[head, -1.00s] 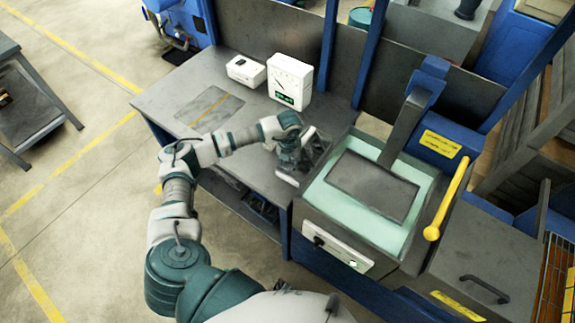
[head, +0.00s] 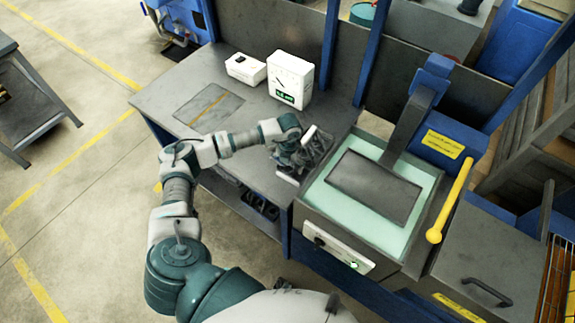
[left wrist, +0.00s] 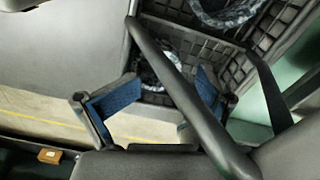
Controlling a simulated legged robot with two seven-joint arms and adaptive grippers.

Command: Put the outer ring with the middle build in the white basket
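My left gripper (head: 288,154) is low over a dark mesh basket with white ends (head: 318,146) at the table's right end. The left wrist view shows the gripper (left wrist: 162,96) open, with blue pads apart. A shiny grey ring (left wrist: 158,68) shows between and beyond the fingers, partly hidden by a dark diagonal bar (left wrist: 175,75). I cannot tell whether the fingers touch it. Another grey ring (left wrist: 228,10) lies in a dark mesh compartment at the top. Which build the rings have is not clear. My right gripper is out of view.
A white gauge box (head: 291,80) and a small white box (head: 246,68) stand at the back of the grey table (head: 165,98). Right of the basket is the grinder's pale green tray (head: 325,200) with a yellow handle (head: 450,205). The table's left part is mostly clear.

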